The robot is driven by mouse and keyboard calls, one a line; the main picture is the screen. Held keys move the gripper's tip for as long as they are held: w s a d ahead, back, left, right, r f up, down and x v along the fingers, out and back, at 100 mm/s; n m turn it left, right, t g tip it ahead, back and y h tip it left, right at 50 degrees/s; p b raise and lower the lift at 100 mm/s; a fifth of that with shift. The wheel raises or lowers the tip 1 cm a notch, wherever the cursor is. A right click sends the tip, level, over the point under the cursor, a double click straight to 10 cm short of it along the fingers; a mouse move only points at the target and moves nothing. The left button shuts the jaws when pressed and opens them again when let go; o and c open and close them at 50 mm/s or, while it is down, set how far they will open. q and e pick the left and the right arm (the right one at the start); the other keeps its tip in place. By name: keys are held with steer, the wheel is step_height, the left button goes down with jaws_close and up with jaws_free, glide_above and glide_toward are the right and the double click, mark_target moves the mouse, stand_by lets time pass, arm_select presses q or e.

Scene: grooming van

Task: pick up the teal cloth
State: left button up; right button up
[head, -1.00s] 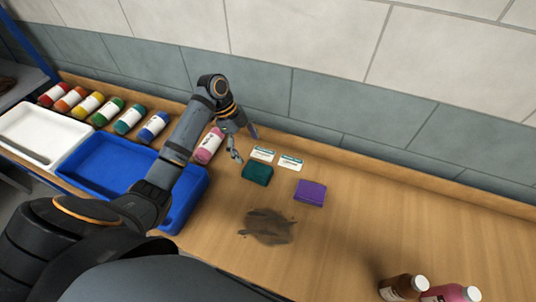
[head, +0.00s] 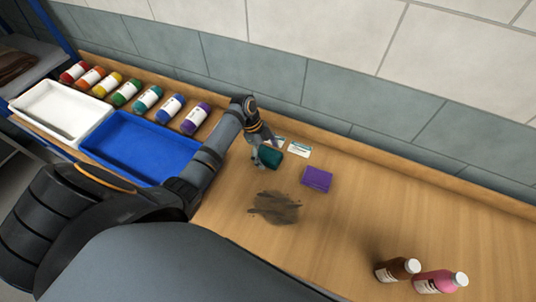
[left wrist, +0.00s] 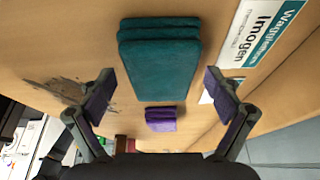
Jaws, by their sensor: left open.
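The teal cloth (head: 271,158) is a folded, layered block on the wooden counter, partly hidden by my left gripper in the head view. In the left wrist view the teal cloth (left wrist: 160,62) fills the upper middle, in line with the gap between the fingers. My left gripper (head: 262,158) is open, its two dark fingers spread either side of the cloth in the left wrist view (left wrist: 160,82). Clear gaps show between the fingers and the cloth there, and nothing is held. My right gripper is in neither view.
A purple cloth (head: 317,178) lies right of the teal one. White label cards (head: 299,150) lie behind, near the wall. A dark smudge (head: 274,207) marks the counter in front.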

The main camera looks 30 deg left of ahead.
arm_select(q)
steer(key=shift+f, duration=0.1)
steer(key=shift+f, duration=0.2)
stand_by(0.4)
steer(key=c, duration=1.2)
